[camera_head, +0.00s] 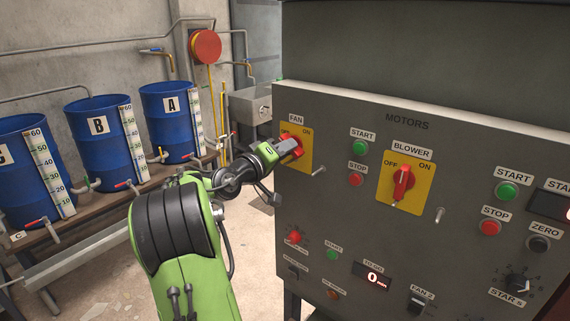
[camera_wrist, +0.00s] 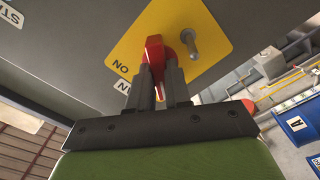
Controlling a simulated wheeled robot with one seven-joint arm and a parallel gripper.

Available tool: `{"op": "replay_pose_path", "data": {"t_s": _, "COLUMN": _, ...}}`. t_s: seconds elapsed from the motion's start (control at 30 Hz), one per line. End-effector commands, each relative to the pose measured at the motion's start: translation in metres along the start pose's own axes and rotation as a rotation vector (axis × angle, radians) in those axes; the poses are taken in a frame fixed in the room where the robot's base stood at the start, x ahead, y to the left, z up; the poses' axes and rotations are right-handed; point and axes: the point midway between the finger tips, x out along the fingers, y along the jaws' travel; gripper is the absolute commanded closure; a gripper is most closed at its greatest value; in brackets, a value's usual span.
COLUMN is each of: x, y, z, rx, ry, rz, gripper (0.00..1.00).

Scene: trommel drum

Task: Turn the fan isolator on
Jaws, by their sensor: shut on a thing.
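The fan isolator is a red rotary handle (camera_head: 297,141) on a yellow plate (camera_head: 304,158) marked FAN, OFF and ON, at the upper left of the grey panel. The ON label shows upside down in that view, left of the handle. My gripper partly hides the handle, so I cannot tell its exact setting.
A metal peg (camera_head: 319,170) sticks out close to the plate's lower right. The blower isolator (camera_head: 403,185), with a similar red handle, is further right. A green start button (camera_head: 359,147) and red stop button (camera_head: 355,180) lie between. Blue barrels (camera_head: 100,140) stand at left.

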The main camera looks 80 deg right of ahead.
Motion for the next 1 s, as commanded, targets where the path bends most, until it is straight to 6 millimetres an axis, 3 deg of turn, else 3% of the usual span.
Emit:
{"op": "replay_pose_path", "data": {"t_s": 0.6, "x": -0.0003, "y": -0.0038, "z": 0.0024, "rx": 0.583, "ry": 0.001, "rz": 0.000, "gripper": 1.00}}
{"op": "replay_pose_path", "data": {"t_s": 1.0, "x": -0.0001, "y": -0.0024, "z": 0.0015, "rx": 0.866, "ry": -0.001, "rz": -0.001, "gripper": 1.00}}
